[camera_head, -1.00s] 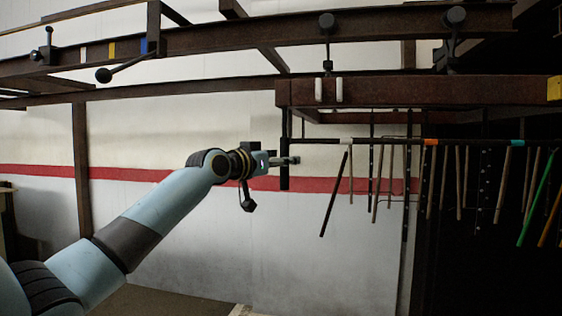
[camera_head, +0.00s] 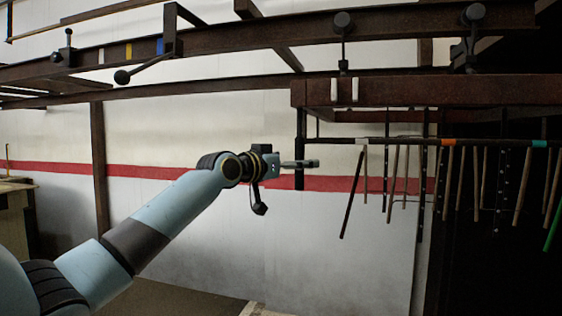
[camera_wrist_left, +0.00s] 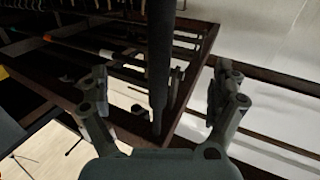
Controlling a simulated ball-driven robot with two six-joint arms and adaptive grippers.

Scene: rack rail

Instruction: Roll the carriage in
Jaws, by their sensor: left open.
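The carriage (camera_head: 420,91) is a dark brown frame hung below an overhead rail (camera_head: 250,44), with several thin rods hanging from its lower bar. A dark upright bar (camera_head: 299,125) drops from its left end; what looks like this bar (camera_wrist_left: 160,50) also runs between the fingers in the left wrist view. My left gripper (camera_head: 299,163) is at the lower part of that bar. Its fingers (camera_wrist_left: 162,98) are spread on both sides of the bar, with gaps visible. Whether either finger touches it is unclear. My right gripper is out of view.
A black-knobbed lever (camera_head: 140,70) and blue, white and yellow marks sit on the rail's left part. A brown post (camera_head: 98,165) stands at left before the wall. A dark opening lies behind the carriage at right. The space below the gripper looks clear.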

